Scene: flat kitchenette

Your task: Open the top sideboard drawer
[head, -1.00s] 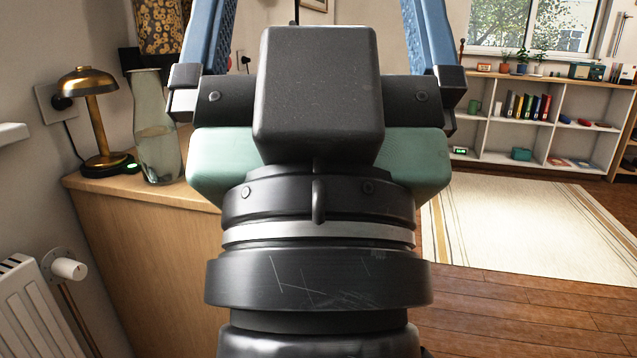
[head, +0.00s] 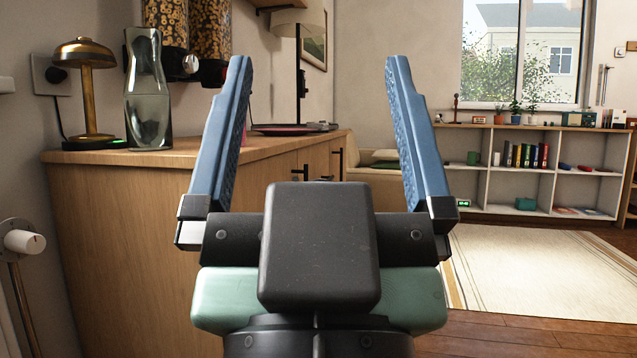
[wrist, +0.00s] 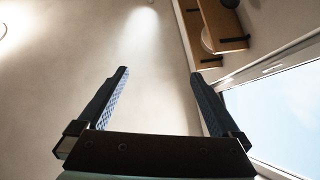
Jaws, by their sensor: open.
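A light-wood cabinet (head: 120,230) stands at the left in the head view, its end panel toward me. Its front is seen at a steep slant, with black bar handles (head: 338,163) near the top; part of it is hidden behind my gripper. I cannot tell whether this is the sideboard, and no drawer can be made out clearly. My gripper (head: 318,75) points up in front of the camera, its two blue fingers wide apart and nothing between them. In the wrist view the open fingers (wrist: 158,75) face the ceiling and upper wall, away from the cabinet.
A brass lamp (head: 88,95), a glass carafe (head: 147,100) and cereal dispensers (head: 210,40) are on or above the cabinet top. A white radiator valve (head: 25,242) is at lower left. A white shelf (head: 520,170) stands at the back. The rug (head: 540,265) area is clear.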

